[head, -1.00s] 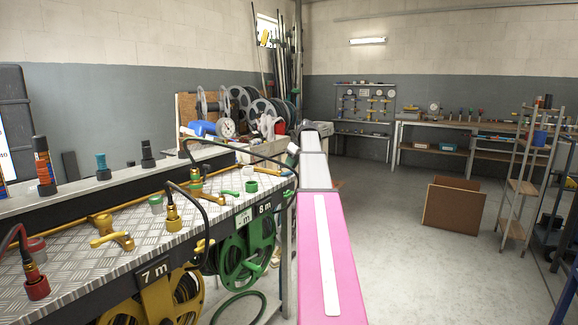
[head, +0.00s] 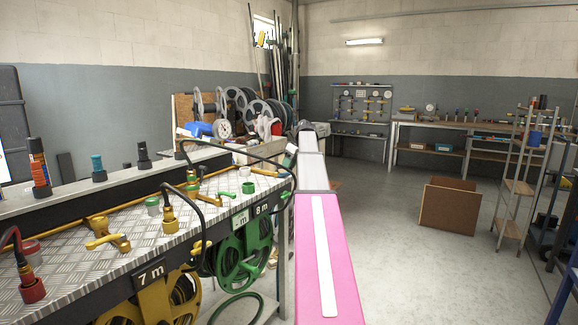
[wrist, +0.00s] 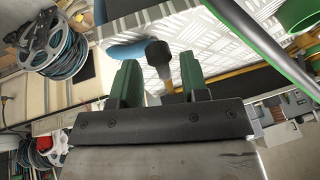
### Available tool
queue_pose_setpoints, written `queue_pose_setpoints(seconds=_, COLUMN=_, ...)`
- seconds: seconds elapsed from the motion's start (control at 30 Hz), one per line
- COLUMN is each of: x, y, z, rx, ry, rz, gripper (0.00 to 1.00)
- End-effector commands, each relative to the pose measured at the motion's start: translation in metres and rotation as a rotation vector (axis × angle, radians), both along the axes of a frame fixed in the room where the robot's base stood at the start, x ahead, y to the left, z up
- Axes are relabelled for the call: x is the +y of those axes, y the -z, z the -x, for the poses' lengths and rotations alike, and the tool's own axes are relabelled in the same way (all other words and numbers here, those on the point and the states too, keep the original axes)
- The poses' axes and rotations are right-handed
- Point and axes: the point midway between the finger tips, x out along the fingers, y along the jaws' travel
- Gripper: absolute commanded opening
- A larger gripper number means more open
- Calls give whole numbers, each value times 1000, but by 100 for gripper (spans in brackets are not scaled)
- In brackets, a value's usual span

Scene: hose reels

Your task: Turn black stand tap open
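My gripper (wrist: 159,62) shows in the wrist view with two green fingers standing apart. A dark, rounded knob on a brass stem (wrist: 157,52) shows in the gap between the fingertips; it may be the black stand tap, and I cannot tell whether the fingers touch it. In the head view my pink arm reaches toward the far end of the bench, with a small green and grey part (head: 290,155) at its end. A brass tap with a green handle (head: 207,198) and a yellow tap (head: 105,236) stand on the bench top.
The checkered metal bench (head: 75,262) fills the left, with hose reels (head: 240,255) below it. A black hose (head: 250,158) arches over the bench's far end beside my arm.

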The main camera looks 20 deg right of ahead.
Motion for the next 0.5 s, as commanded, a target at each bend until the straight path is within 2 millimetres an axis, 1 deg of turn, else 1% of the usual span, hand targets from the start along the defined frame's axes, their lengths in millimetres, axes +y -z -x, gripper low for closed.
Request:
queue_pose_setpoints(seconds=0.17, x=0, y=-1, z=0, rx=0, ry=1, rz=0, gripper=41)
queue_pose_setpoints(seconds=0.27, x=-2, y=-5, z=1, rx=0, ry=1, rz=0, gripper=41)
queue_pose_setpoints(seconds=0.37, x=-7, y=-17, z=4, rx=0, ry=0, rz=1, gripper=41)
queue_pose_setpoints(seconds=0.5, x=-17, y=-40, z=9, rx=-1, ry=2, rz=1, gripper=41)
